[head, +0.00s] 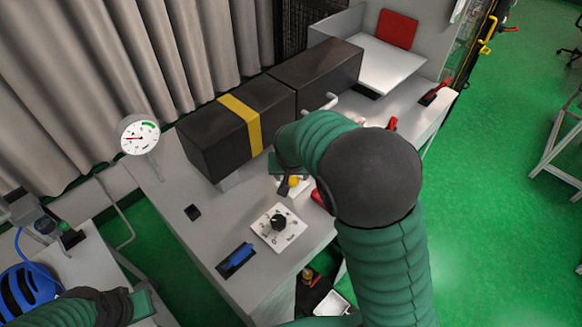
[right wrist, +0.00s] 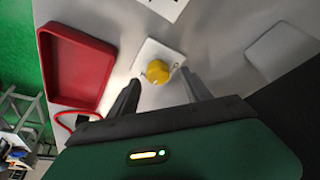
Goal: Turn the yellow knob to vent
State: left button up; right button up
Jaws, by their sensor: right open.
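The yellow knob (head: 294,181) sits on a white plate on the grey bench, partly hidden by my right arm in the head view. In the right wrist view the yellow knob (right wrist: 158,71) lies between the tips of my right gripper (right wrist: 160,82). The fingers are open, one on each side of the knob, with no clear contact visible. In the head view my right gripper (head: 284,184) is right at the knob, mostly hidden behind its own arm. My left gripper (head: 142,301) is at the lower left, away from the knob; its fingers cannot be made out.
A black dial (head: 278,222) on a white plate and a blue-handled item (head: 236,260) are nearer on the bench. A red tray (right wrist: 75,68) lies beside the knob plate. A long black box (head: 220,140) with a yellow band stands behind; a gauge (head: 138,135) stands left.

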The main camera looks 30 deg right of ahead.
pick_arm(q)
notch_tip(320, 180, down, 2)
jog(key=shift+s+b, duration=0.1)
jog(key=shift+b, duration=0.85)
pick_arm(e)
jog(key=v, duration=1.5)
jog(key=shift+s+a, duration=0.2)
pick_arm(q)
jog(key=shift+d, duration=0.1)
pick_arm(e)
jog(key=shift+s+d, duration=0.1)
pick_arm(q)
jog(key=shift+s, duration=0.1)
